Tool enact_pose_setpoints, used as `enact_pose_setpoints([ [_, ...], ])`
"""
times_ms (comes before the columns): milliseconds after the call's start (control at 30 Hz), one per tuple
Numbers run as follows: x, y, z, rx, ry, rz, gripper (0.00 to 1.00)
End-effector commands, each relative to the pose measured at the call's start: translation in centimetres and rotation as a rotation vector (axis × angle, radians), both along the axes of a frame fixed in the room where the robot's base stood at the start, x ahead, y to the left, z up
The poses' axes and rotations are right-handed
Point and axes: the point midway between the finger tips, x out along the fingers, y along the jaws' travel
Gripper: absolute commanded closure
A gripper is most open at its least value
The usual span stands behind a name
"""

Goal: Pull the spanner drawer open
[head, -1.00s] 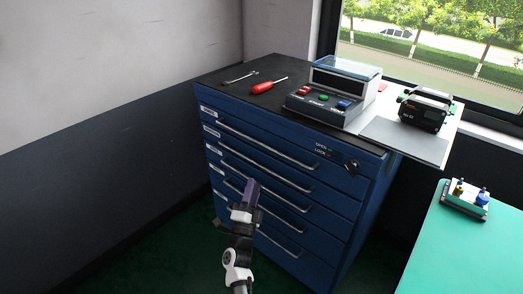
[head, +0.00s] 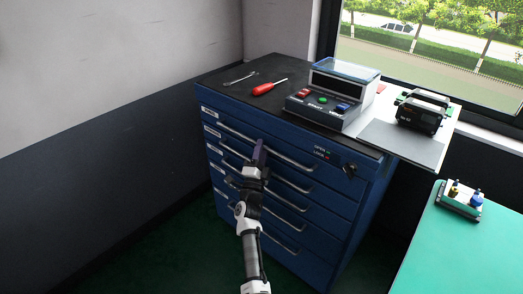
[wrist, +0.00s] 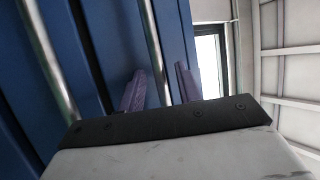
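The blue drawer cabinet (head: 345,215) stands against the wall with several drawers, each with a long metal bar handle. Small white labels sit at the left of the drawer fronts, too small to read, so I cannot tell which is the spanner drawer. All drawers look shut. My gripper (head: 262,146) is at the top drawer's handle (head: 290,160), near its middle, and covers part of it. In the wrist view my gripper (wrist: 160,82) is open, with a bar handle (wrist: 154,45) running between the two purple fingers and gaps on both sides.
A spanner (head: 240,77), a red screwdriver (head: 268,88) and a control box with buttons (head: 325,103) lie on the cabinet top. A key lock (head: 350,170) is at the front's upper right. A green table (head: 460,250) stands at right. The floor at left is clear.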

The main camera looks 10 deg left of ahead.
Motion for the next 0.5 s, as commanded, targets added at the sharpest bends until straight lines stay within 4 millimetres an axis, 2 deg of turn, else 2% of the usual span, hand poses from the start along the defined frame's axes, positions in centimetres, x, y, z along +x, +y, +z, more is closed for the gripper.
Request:
enact_pose_setpoints([
  [133,-0.02,0.00,-0.02,0.000,0.000,0.000,0.66],
  [400,-0.03,0.00,-0.02,0.000,0.000,0.000,1.00],
  [500,-0.04,0.00,-0.03,0.000,0.000,0.000,1.00],
])
